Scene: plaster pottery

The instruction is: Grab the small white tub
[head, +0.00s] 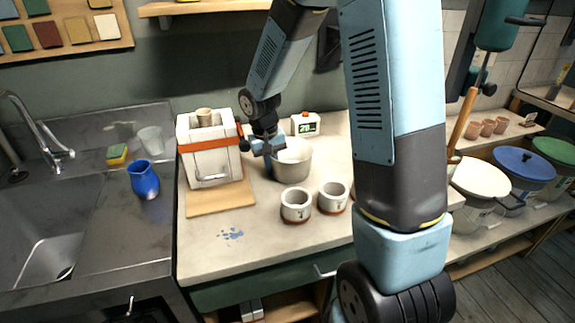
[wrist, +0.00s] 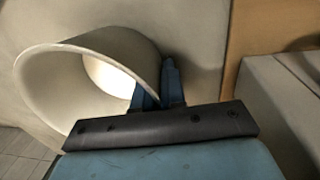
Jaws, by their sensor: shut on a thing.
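The small white tub (head: 293,163) stands upright on the worktop, to the right of the white plaster mould, in the head view. In the wrist view the tub (wrist: 90,62) fills the left side, with its open mouth towards the camera. My gripper (head: 268,148) is at the tub's left rim in the head view. Its blue fingers (wrist: 157,88) are closed on the tub's wall in the wrist view, one inside and one outside. Their tips are partly hidden by the rim.
The plaster mould (head: 212,150) with an orange strap stands close on the left on a wooden board (head: 215,200). Two small cups (head: 296,206) (head: 333,197) stand in front. A timer (head: 305,123) is behind. A blue splash (head: 230,233) marks bare worktop at front left.

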